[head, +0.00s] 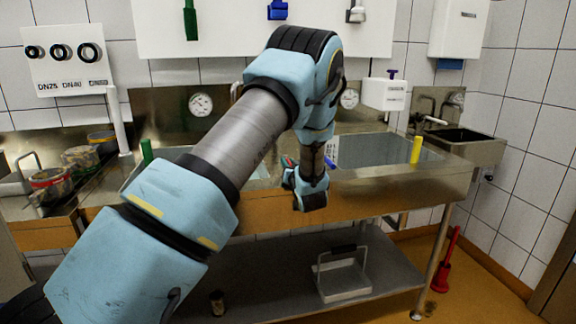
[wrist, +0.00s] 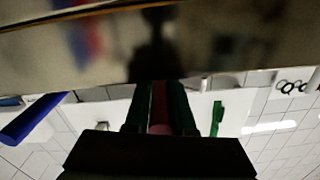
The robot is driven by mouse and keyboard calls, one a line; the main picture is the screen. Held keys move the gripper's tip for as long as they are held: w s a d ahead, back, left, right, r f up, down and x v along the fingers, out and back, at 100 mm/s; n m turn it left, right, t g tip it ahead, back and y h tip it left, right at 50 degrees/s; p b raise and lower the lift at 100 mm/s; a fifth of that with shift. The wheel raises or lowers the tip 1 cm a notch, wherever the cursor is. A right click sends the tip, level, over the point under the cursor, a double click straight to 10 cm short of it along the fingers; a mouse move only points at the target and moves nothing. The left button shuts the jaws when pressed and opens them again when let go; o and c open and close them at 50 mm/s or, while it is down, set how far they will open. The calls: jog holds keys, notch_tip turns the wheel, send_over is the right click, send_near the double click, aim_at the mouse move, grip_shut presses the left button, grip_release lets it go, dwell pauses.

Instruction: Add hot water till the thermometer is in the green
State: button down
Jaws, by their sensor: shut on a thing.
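Two round white dial thermometers are on the steel back panel of the sink: the left dial (head: 201,104) in full view, the right dial (head: 349,98) beside my arm. Their needles and any green band are too small to read. My gripper (head: 305,190) is at the front of the sink, near its middle. In the wrist view my gripper (wrist: 160,115) has dark fingers shut on a reddish handle (wrist: 159,128), mostly hidden between them. A blue bar (wrist: 35,118) lies off to the left there. Any water flow is hidden by my arm.
The right basin (head: 375,150) has a yellow upright piece (head: 416,150) at its right end. A green upright piece (head: 147,150) stands at the left. Pots (head: 50,185) stand far left. A steel shelf (head: 390,270) below holds a tray (head: 340,280). A red tool (head: 443,270) leans at right.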

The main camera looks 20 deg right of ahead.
jog(key=c, duration=0.8)
grip_release()
jog(key=shift+o, duration=0.2)
jog(key=shift+s, duration=0.1)
jog(key=s+b, duration=0.3)
jog(key=s, duration=0.7)
jog(key=shift+s+a, duration=0.2)
jog(key=shift+s, duration=0.1)
